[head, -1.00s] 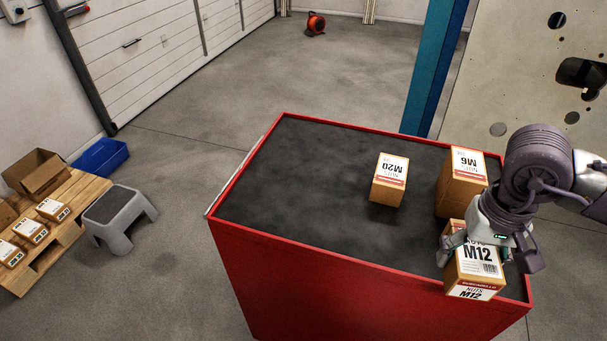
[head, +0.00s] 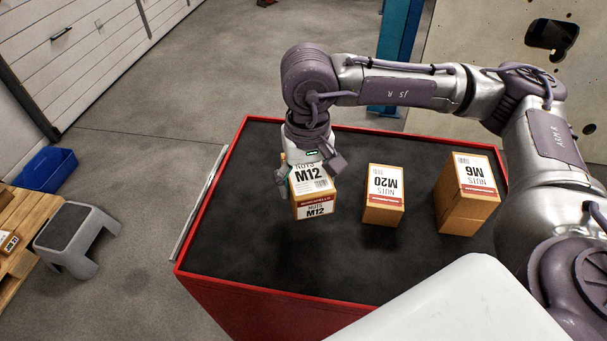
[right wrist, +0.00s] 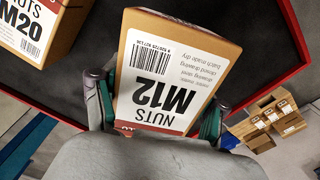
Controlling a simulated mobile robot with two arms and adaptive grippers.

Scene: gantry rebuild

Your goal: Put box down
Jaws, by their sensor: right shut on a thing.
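The M12 nuts box (head: 314,204), brown cardboard with a white label, is in my right gripper (head: 309,171). The fingers are shut on two opposite sides of it. The box is over the left part of the red cabinet's dark top (head: 240,260). A dark shadow below suggests that it is a little above the surface; its underside is hidden. In the right wrist view the M12 box (right wrist: 170,80) sits between both fingers, label towards the camera. My left gripper is not in view.
The M20 box (head: 384,195) stands right of the held box, with a gap. The taller M6 box (head: 466,195) stands farther right. The front of the top is clear. A red rim (head: 215,180) edges it. A grey step stool (head: 75,240) is on the floor at left.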

